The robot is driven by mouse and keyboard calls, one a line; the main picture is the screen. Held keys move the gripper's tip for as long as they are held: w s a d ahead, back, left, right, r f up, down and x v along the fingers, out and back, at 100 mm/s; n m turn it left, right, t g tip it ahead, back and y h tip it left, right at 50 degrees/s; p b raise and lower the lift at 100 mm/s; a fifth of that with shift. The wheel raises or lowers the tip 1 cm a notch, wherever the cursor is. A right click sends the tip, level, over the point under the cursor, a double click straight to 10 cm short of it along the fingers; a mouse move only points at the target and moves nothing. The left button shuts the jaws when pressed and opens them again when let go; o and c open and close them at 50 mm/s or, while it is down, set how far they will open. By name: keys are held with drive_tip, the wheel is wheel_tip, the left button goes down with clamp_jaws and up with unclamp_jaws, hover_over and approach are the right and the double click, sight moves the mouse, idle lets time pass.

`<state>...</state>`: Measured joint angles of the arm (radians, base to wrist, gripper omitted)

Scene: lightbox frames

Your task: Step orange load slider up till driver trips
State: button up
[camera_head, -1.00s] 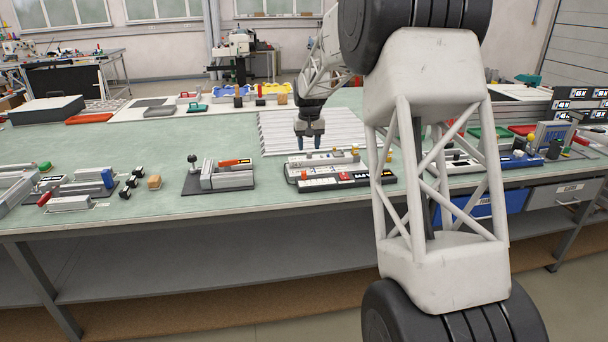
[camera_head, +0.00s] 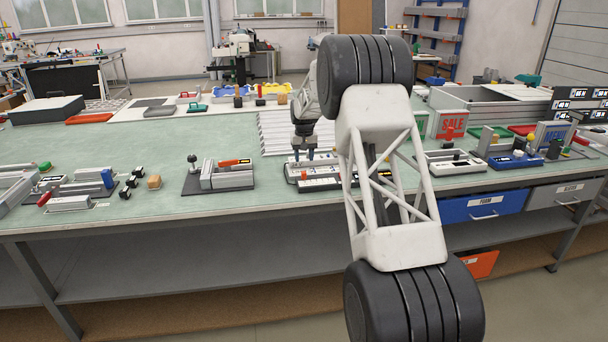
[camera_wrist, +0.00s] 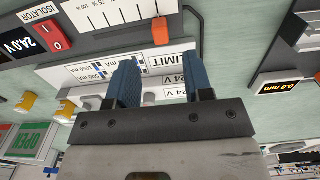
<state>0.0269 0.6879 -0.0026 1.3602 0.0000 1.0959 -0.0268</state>
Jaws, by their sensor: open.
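Contact between fingers and panel cannot be told. The driver unit also shows on the bench in the head view (camera_head: 318,185), with my gripper (camera_head: 303,155) over its back edge and my arm partly in front. A LIMIT label (camera_wrist: 168,59) lies between the fingers.
A red isolator switch (camera_wrist: 54,37) and a 24.0 V display (camera_wrist: 24,44) are left of the scale. A separate dark unit reading 0.0 mm (camera_wrist: 279,88) stands right. In the head view, a grey fixture (camera_head: 225,176) sits left of the driver, with clear bench between.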

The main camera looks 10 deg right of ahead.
sight(304, 172)
drive_tip(key=shift+f, duration=0.1)
drive_tip(key=shift+f, duration=3.8)
clamp_jaws()
drive_tip(key=shift+d, duration=0.1)
